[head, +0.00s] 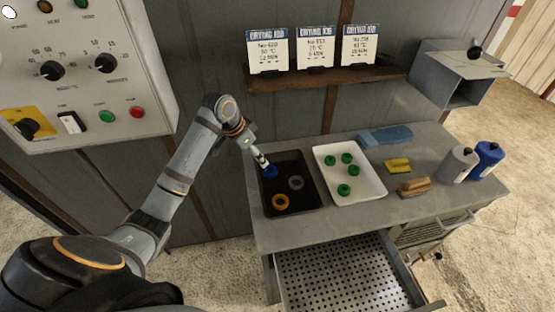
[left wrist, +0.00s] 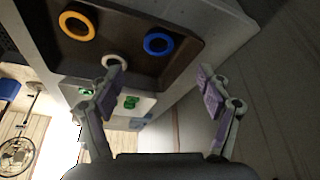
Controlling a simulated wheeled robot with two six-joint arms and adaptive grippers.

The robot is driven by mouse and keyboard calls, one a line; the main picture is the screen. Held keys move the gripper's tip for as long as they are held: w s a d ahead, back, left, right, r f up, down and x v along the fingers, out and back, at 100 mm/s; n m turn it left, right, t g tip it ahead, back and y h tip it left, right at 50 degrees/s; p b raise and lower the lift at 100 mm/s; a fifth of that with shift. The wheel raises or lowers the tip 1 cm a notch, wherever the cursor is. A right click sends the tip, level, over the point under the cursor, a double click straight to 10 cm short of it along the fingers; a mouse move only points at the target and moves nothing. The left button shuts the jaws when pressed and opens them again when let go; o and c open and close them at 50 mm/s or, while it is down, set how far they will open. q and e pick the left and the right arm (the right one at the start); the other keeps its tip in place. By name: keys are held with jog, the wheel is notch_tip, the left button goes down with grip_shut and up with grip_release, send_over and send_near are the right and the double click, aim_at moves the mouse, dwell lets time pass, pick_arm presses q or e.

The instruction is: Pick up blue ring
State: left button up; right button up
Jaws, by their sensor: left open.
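The blue ring (head: 270,174) lies in the back left part of a dark tray (head: 304,203) on the bench. My left gripper (head: 263,162) is over that corner of the tray, right by the blue ring, and partly covers it in the head view. In the left wrist view the blue ring (left wrist: 147,45) lies beyond the fingertips, between their lines, with nothing held. The left gripper (left wrist: 160,78) is open there, its two fingers wide apart. My right gripper is in neither view.
An orange ring (head: 275,206) and a grey ring (head: 291,184) share the dark tray. A white tray (head: 365,189) with several green rings stands to the right. Bottles, brushes and a metal box are further right. A perforated drawer (head: 345,275) is open below.

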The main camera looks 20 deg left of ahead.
aim_at(270, 173)
pick_arm(q)
jog(key=shift+f, duration=0.1)
jog(key=x, duration=0.2)
jog(key=p+x, duration=0.1)
jog(key=x, duration=0.1)
jog(key=shift+s+d, duration=0.2)
jog(key=shift+s, duration=0.2)
jog(key=shift+w+f, duration=0.2)
jog(key=shift+f, duration=0.15)
jog(key=shift+w+d+f+p, duration=0.15)
jog(key=shift+w+f+p, duration=0.2)
jog(key=shift+f, duration=0.1)
jog(key=p+x, duration=0.1)
jog(key=x, duration=0.2)
jog(key=shift+w+d+f, duration=0.1)
jog(key=shift+w+f, duration=0.05)
jog(key=shift+f, duration=0.35)
jog(key=c, duration=1.3)
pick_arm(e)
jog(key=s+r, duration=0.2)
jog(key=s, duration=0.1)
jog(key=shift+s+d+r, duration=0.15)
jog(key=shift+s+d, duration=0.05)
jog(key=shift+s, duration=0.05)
